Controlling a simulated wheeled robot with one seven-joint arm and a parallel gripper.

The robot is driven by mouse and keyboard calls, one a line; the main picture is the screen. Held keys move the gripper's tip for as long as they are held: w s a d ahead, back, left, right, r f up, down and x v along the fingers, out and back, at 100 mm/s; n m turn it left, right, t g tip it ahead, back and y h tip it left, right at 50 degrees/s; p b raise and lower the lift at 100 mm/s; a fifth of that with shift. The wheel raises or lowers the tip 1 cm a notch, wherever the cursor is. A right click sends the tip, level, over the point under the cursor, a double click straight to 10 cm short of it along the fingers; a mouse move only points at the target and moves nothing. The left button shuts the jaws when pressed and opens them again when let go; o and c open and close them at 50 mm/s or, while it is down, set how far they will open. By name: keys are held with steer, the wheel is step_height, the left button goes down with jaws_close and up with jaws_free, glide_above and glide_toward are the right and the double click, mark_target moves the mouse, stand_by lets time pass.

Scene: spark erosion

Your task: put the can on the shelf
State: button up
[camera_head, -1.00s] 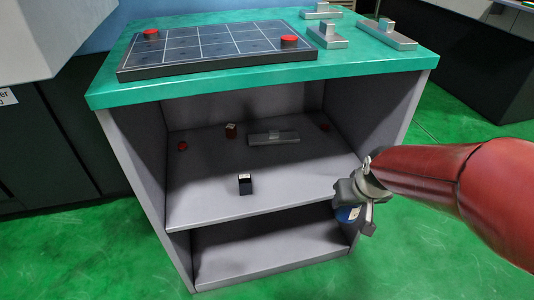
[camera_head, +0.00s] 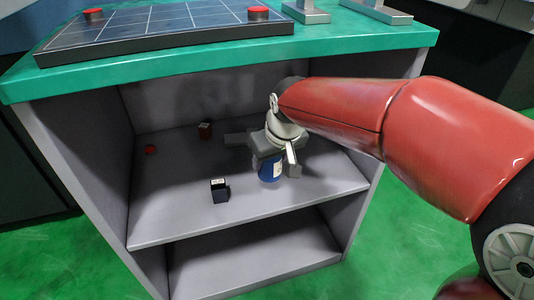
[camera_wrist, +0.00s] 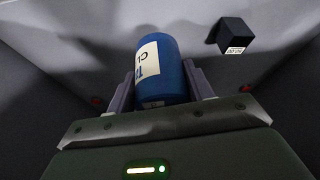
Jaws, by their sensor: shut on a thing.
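The can (camera_head: 269,168) is blue with a white label. My gripper (camera_head: 272,158) is shut on it and holds it inside the cabinet opening, over the right part of the shelf (camera_head: 180,222). In the wrist view the can (camera_wrist: 164,72) stands between the two fingers of my gripper (camera_wrist: 160,92), its label partly showing. I cannot tell whether the can's bottom touches the shelf board.
The black box also shows in the wrist view (camera_wrist: 235,34). The shelf's front left is clear.

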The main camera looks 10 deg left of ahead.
mark_target(264, 163)
steer(key=w+a, duration=0.2)
steer(key=shift+w+a, duration=0.15)
steer(key=shift+w, duration=0.15)
steer(key=shift+w+f+b, duration=0.1)
steer(key=shift+f+b, duration=0.4)
steer(key=shift+f, duration=1.25)
steer(key=shift+f+b, duration=0.4)
steer(key=shift+f, duration=0.1)
steer(key=shift+f, duration=0.15)
steer(key=o, duration=1.1)
steer(key=shift+o, duration=0.2)
